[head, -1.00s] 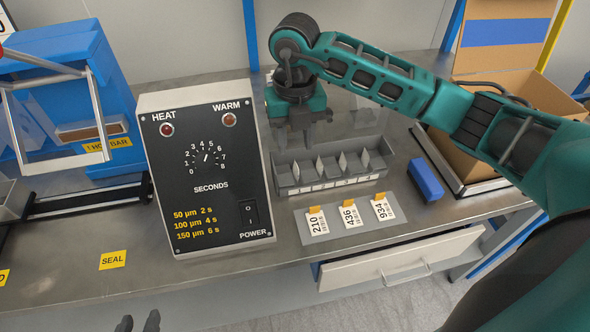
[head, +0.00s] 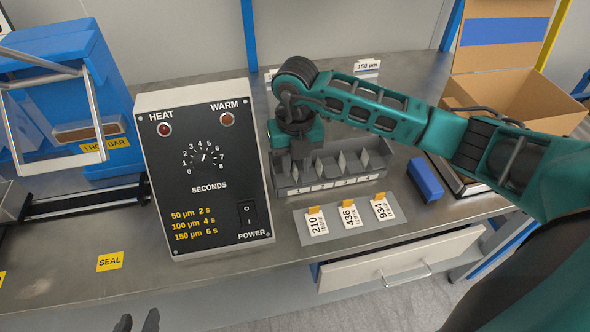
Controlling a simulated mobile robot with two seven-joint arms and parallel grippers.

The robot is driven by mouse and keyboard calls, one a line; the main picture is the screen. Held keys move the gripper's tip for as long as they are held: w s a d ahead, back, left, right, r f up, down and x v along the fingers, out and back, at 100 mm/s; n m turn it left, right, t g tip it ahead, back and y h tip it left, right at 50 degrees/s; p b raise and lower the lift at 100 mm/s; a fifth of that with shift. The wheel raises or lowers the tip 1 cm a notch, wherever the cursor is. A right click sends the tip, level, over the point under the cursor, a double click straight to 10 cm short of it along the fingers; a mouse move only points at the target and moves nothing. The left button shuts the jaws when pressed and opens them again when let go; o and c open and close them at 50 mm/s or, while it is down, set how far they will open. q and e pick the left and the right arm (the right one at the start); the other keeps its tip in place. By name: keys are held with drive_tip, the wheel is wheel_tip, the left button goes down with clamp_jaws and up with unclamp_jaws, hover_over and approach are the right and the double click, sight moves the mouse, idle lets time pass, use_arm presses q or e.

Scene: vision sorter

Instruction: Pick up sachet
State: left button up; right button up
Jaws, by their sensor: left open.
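Three small white pieces with orange tops, printed 210 (head: 319,225), 436 (head: 351,214) and 934 (head: 382,208), lie in a row on a grey mat (head: 314,240); I cannot tell whether they are sachets. Behind them stands a grey rack (head: 336,185) with several slots and upright dividers. My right gripper (head: 300,157) points down at the rack's left end; its fingers are dark and small, so its opening is unclear. My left gripper (head: 137,322) shows only its two dark, separated fingertips at the bottom edge, open and empty, far from the mat.
A timer box (head: 205,215) with a dial stands left of the rack. A blue sealer (head: 85,90) is at the far left. A blue block (head: 426,180) and an open cardboard box (head: 505,95) are on the right. A yellow SEAL label (head: 110,261) lies on the bench.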

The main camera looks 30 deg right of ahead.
clamp_jaws()
drive_tip(key=shift+r, duration=0.1)
